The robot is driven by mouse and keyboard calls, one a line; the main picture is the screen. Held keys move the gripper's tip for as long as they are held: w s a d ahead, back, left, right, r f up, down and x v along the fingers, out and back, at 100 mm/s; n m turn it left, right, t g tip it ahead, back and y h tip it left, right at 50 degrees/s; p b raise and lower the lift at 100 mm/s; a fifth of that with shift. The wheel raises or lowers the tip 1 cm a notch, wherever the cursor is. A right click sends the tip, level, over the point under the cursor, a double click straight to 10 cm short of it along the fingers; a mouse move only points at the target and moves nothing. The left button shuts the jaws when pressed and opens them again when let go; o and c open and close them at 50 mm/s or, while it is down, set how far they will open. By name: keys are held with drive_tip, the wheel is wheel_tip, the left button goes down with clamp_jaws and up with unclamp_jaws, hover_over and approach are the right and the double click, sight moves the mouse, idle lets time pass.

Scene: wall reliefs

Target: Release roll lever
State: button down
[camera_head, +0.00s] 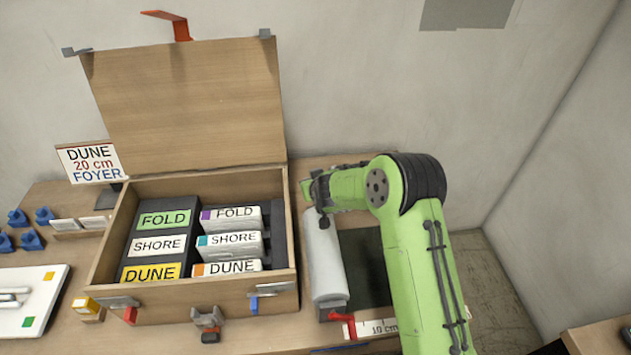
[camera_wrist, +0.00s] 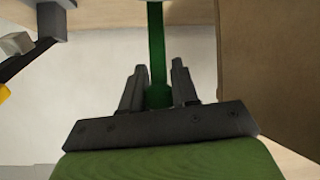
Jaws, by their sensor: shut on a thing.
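A white roll (camera_head: 324,262) lies along the right side of the wooden box on the bench. My gripper (camera_wrist: 158,88) is at the far end of the roll, with its fingers shut on a green lever (camera_wrist: 156,42). The lever is a narrow upright bar in the wrist view, with its rounded end between the fingers. In the head view my arm covers most of this spot, and only a bit of green (camera_head: 305,188) shows beside my gripper (camera_head: 318,190). A red lever (camera_head: 344,322) is at the near end of the roll, apart from my gripper.
The open wooden box (camera_head: 277,280) holds labelled blocks, and its lid (camera_head: 185,105) stands up behind. A dark green mat (camera_head: 365,268) lies right of the roll, partly under my arm. A sign (camera_head: 92,162) and blue pieces (camera_head: 30,240) are at the left.

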drive_tip(key=c, duration=0.9)
unclamp_jaws()
drive_tip(key=shift+o, duration=0.2)
drive_tip(key=shift+s+r, duration=0.1)
drive_tip(key=v, duration=1.5)
drive_tip(key=shift+s+p, duration=0.2)
drive_tip(key=shift+p, duration=0.1)
drive_tip(key=shift+r, duration=0.1)
